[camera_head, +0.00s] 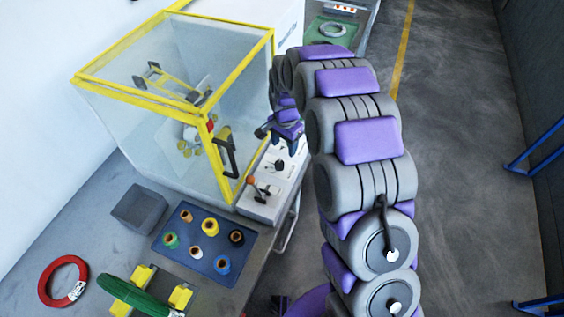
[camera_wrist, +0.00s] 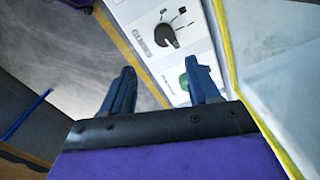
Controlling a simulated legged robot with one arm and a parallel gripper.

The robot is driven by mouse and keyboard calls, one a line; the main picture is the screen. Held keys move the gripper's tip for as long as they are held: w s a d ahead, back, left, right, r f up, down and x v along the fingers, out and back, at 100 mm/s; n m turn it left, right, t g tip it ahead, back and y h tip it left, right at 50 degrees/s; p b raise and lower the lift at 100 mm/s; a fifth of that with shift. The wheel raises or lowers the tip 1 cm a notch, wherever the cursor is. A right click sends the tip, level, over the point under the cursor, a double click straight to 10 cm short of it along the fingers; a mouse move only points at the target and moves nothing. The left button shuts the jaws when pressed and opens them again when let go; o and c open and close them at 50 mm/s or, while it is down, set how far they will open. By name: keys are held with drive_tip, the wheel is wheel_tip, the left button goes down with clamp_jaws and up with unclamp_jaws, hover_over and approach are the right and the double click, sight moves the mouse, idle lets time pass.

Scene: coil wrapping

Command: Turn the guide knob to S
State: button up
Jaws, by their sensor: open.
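A round black knob (camera_wrist: 165,36) with a pointer shape sits on a white control panel (camera_wrist: 198,45) in the wrist view. Small dark marks and a label surround it, too small to read, so I cannot tell its setting or whether it is the guide knob. My gripper (camera_wrist: 162,84) is open and empty, its two dark fingers pointing towards the panel, with the knob beyond the fingertips and apart from them. A green round button (camera_wrist: 184,82) shows beside the right finger. In the head view my gripper (camera_head: 284,140) hangs over the panel's far end, beside the enclosure.
A yellow-framed clear enclosure (camera_head: 150,135) stands left of the panel. A red-tipped lever (camera_head: 257,188) rises at the panel's near end. A blue mat (camera_head: 190,262) with several spools, a grey bin (camera_head: 139,208), a red coil (camera_head: 46,283) and a green coil (camera_head: 130,293) lie nearer. Floor at right is clear.

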sight(278, 163)
drive_tip(key=f, duration=0.3)
drive_tip(key=a+f+b, duration=0.1)
drive_tip(key=f, duration=0.2)
drive_tip(key=a+f, duration=0.1)
drive_tip(key=f, duration=0.2)
drive_tip(key=shift+a, duration=0.25)
drive_tip(key=shift+d+f, duration=0.15)
drive_tip(key=shift+d, duration=0.85)
drive_tip(key=shift+a+f, duration=0.15)
drive_tip(key=shift+a, duration=0.65)
drive_tip(key=c, duration=0.4)
drive_tip(key=shift+c, duration=0.9)
drive_tip(key=shift+d, duration=0.3)
drive_tip(key=shift+c, duration=1.4)
drive_tip(key=shift+w, duration=0.1)
drive_tip(key=shift+c, duration=0.9)
